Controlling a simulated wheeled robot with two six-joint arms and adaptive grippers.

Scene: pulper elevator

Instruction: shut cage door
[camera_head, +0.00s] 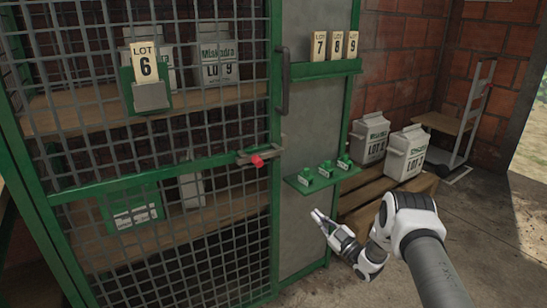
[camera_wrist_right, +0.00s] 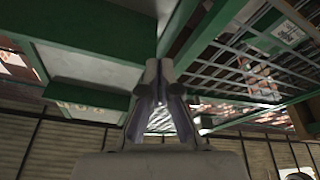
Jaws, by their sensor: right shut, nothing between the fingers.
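The cage door (camera_head: 215,115) is a grey wire mesh in a green frame, filling the left of the head view. Its right edge lies close along a grey panel (camera_head: 305,135); I cannot tell whether a small gap stays. A dark upright handle (camera_head: 283,82) is at that edge. A bolt with a red knob (camera_head: 257,160) sits lower, by the green crossbar. My right gripper (camera_head: 317,216) is shut and empty, below and right of the bolt, apart from the door. Its fingers also show in the right wrist view (camera_wrist_right: 163,105). My left gripper is out of view.
A small green shelf (camera_head: 322,179) with green pieces juts from the panel above my right gripper. Number cards (camera_head: 335,45) stand on a green ledge higher up. White lot containers (camera_head: 405,153) stand on a wooden pallet (camera_head: 385,195) at right. Concrete floor is open at lower right.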

